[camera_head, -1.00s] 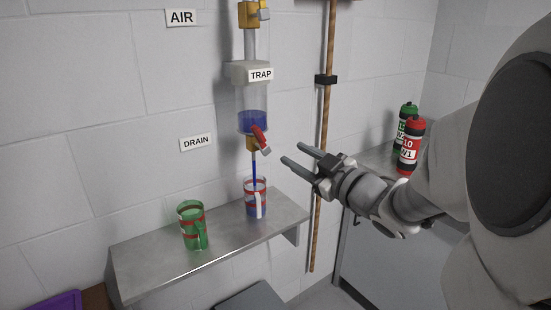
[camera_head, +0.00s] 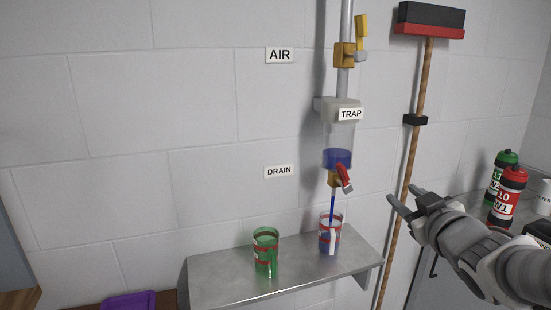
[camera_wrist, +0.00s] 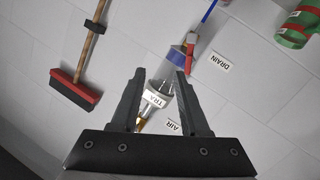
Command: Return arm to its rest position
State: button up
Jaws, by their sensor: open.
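My gripper (camera_head: 403,199) is open and empty, to the right of the trap's drain valve and in front of the broom handle in the head view. In the wrist view my two gripper fingers (camera_wrist: 160,78) stand apart with nothing between them. The clear trap (camera_head: 338,140) on the wall holds blue liquid. Its red-handled drain valve (camera_head: 343,179) has a blue stream running down into a clear cup with red bands (camera_head: 330,232) on the metal shelf (camera_head: 225,287). A green cup (camera_head: 265,252) stands to the left of that cup.
A broom (camera_head: 413,160) hangs on the wall to the right. Red and green bottles (camera_head: 508,192) stand on a counter at the right. A yellow valve (camera_head: 345,54) is on the pipe above. A purple bin (camera_head: 130,301) is at the lower left.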

jog(key=s+a+f+m+g+p, duration=0.2)
jog(key=s+a+g, duration=0.3)
jog(key=s, duration=0.5)
jog(key=s+a+f+m+g+p, duration=0.1)
jog(key=s+a+g, duration=0.4)
jog(key=s, duration=0.5)
jog(key=shift+s+a+f+m+g+p, duration=0.15)
jog(key=shift+a+f+m+g+p, duration=0.25)
jog(key=shift+a+m+p, duration=0.45)
dwell(3.4)
